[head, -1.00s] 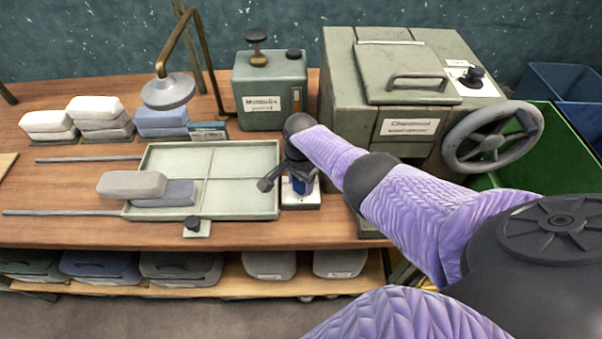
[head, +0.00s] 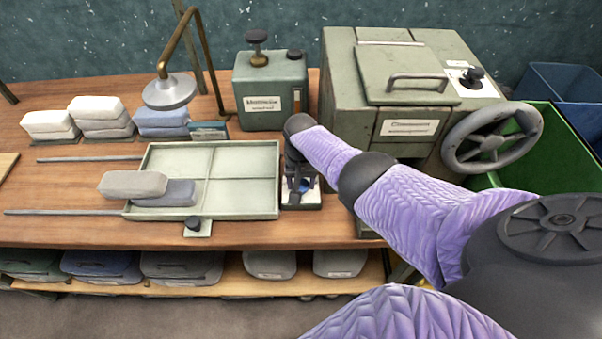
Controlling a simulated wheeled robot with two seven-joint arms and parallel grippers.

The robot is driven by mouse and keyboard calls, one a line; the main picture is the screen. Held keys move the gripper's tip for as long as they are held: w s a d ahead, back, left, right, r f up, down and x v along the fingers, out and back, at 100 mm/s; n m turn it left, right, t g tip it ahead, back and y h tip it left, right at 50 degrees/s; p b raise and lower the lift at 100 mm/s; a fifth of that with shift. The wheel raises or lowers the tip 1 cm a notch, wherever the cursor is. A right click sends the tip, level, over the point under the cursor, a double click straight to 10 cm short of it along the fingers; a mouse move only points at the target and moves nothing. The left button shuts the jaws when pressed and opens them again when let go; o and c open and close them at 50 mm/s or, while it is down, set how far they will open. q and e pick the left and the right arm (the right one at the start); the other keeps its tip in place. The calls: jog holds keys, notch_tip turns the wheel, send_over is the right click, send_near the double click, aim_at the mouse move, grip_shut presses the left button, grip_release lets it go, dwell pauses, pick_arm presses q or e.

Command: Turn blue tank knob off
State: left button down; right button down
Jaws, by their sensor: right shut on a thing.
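The blue knob (head: 306,186) sits on a small white plate (head: 303,203) at the right end of the pale green tray on the bench. My right gripper (head: 302,187) points down over it from above and is shut on it. The gripper's dark fingers hide much of the knob, so its exact turn angle is hard to see. My left gripper is not in view.
The divided tray (head: 240,165) with grey blocks (head: 133,184) lies left of the gripper. A green tank (head: 270,90) stands behind. A large green machine (head: 345,70) with a handwheel (head: 491,138) stands to the right. A shower head (head: 170,91) hangs at the back left.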

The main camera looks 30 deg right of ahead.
aim_at(301, 184)
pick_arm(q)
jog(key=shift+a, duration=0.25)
pick_arm(e)
jog(key=shift+c, duration=0.5)
grip_release()
jog(key=shift+r, duration=0.1)
notch_tip(301, 184, up, 9)
jog(key=p, duration=0.6)
pick_arm(q)
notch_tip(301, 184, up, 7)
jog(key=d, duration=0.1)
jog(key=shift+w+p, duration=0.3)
jog(key=shift+p, duration=0.05)
pick_arm(e)
jog(key=shift+r, duration=0.4)
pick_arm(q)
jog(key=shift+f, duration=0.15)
